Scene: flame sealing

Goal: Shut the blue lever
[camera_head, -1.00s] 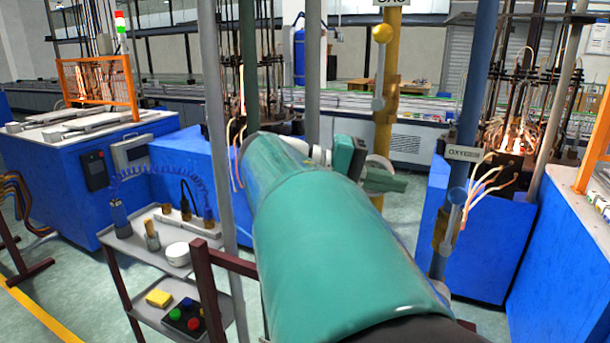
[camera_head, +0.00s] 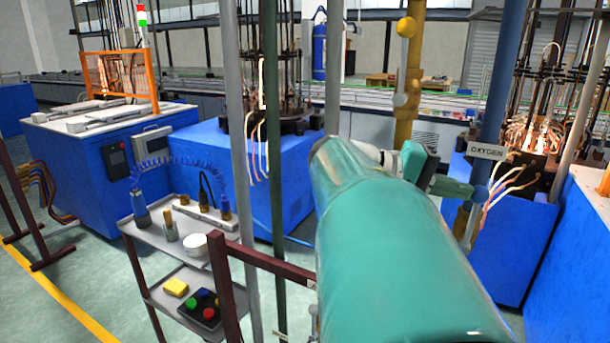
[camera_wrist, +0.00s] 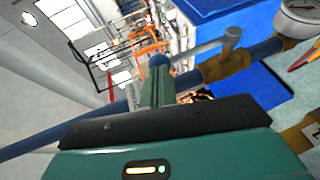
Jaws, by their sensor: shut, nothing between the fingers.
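The blue lever (camera_head: 466,222) is a grey handle with a blue ball end on the blue oxygen pipe (camera_head: 500,75). In the wrist view the handle (camera_wrist: 205,48) runs alongside the pipe from a brass valve (camera_wrist: 226,67) to the blue ball (camera_wrist: 158,60). My gripper (camera_head: 468,190) is shut and empty, its tip at the ball end of the lever. In the wrist view the shut fingers (camera_wrist: 158,82) overlap the lower part of the ball. I cannot tell whether they touch it. My gripper and arm partly hide the lever in the head view.
A yellow pipe (camera_head: 415,60) with a yellow-ball lever (camera_head: 405,45) stands left of the oxygen pipe. An OXYGEN sign (camera_head: 487,151) is just above my gripper. A tool cart (camera_head: 165,238) stands at the lower left. Blue machines (camera_head: 510,235) stand behind the pipes.

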